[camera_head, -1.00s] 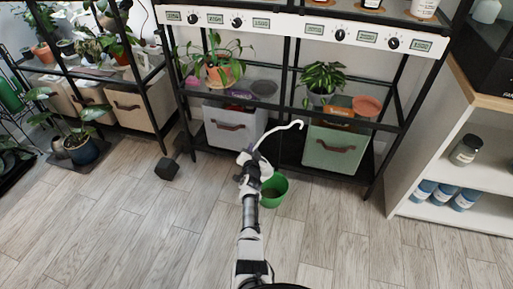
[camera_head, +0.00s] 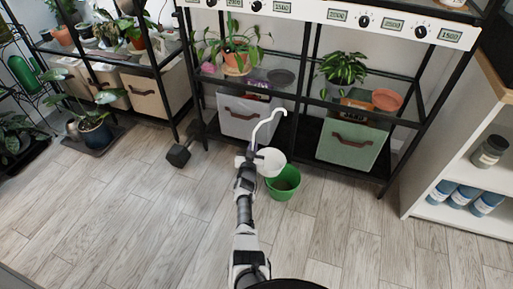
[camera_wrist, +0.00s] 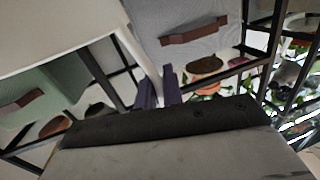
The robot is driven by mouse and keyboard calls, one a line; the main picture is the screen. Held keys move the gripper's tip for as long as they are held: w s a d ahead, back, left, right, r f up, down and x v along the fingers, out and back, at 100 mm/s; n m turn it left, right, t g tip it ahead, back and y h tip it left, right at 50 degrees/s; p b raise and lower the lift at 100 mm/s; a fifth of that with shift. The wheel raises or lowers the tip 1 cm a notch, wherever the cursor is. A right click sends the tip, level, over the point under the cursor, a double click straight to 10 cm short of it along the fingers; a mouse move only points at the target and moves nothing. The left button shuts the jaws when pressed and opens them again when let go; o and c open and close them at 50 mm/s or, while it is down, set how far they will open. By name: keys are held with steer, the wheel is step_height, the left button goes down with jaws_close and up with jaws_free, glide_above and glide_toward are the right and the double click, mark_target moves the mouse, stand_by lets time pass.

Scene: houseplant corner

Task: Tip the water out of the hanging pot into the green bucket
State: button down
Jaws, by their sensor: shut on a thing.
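The hanging pot (camera_head: 271,162) is small and white, with a long white hook (camera_head: 266,123) rising up and to the right. My gripper (camera_head: 247,160) is shut on it at its left side and holds it off the floor. The green bucket (camera_head: 283,192) stands upright on the floor. I cannot see water or the pot's inside. In the wrist view the dark purple fingers (camera_wrist: 158,92) are close together, and a large pale surface, perhaps the pot, fills the upper left.
A black metal rack (camera_head: 308,75) stands behind the bucket, with plants above and a grey bin (camera_head: 243,116) and a green bin (camera_head: 351,142) below. A dark block (camera_head: 179,155) lies on the floor to the left. A white shelf (camera_head: 450,170) stands right. The front floor is clear.

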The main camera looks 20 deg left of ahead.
steer(key=shift+s+a+r+n+p, duration=0.1)
steer(key=shift+a+r+n+p, duration=0.1)
steer(key=shift+r+p, duration=0.4)
steer(key=shift+s+a+r+n+p, duration=0.1)
steer(key=shift+a+r+n+p, duration=0.1)
steer(key=shift+r+p, duration=0.4)
